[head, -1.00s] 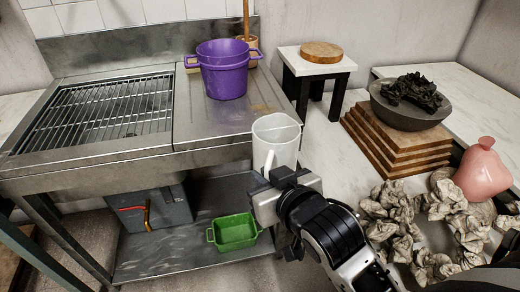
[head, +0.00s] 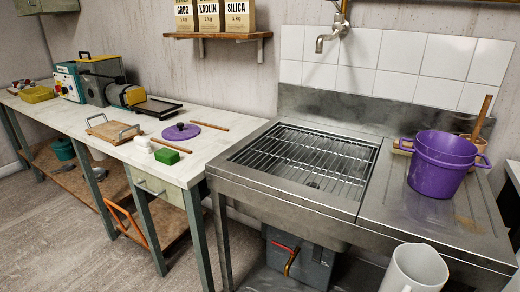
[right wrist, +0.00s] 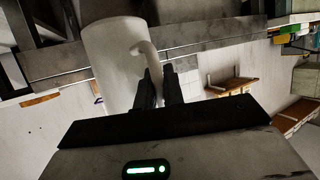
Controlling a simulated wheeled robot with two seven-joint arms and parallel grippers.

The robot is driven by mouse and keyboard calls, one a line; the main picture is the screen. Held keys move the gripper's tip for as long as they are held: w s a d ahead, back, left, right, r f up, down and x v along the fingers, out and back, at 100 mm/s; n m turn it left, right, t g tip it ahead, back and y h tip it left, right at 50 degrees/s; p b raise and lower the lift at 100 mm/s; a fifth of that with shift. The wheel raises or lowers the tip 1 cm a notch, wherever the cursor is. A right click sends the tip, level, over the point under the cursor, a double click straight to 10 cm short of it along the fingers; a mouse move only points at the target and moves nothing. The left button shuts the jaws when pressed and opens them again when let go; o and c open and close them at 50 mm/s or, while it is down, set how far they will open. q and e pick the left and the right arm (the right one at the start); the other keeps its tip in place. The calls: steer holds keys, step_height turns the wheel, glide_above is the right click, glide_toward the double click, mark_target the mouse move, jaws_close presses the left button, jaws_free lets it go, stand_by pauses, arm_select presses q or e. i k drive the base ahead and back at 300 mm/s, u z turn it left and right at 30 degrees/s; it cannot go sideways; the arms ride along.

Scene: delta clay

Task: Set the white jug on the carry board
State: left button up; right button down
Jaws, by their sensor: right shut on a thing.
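The white jug (head: 415,268) is at the lower right of the head view, in front of the sink unit, cut off by the bottom edge. In the right wrist view the jug (right wrist: 112,65) fills the upper left, and my right gripper (right wrist: 160,88) is shut on its curved handle. The carry board (head: 113,130), a wooden board with two grey handles, lies on the long bench at the left, well apart from the jug. Its top looks bare. My left gripper is in neither view.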

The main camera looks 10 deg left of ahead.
mark_target(112, 132)
steer(key=u, duration=2.35)
steer(key=i, duration=2.9)
steer(key=z, duration=1.6)
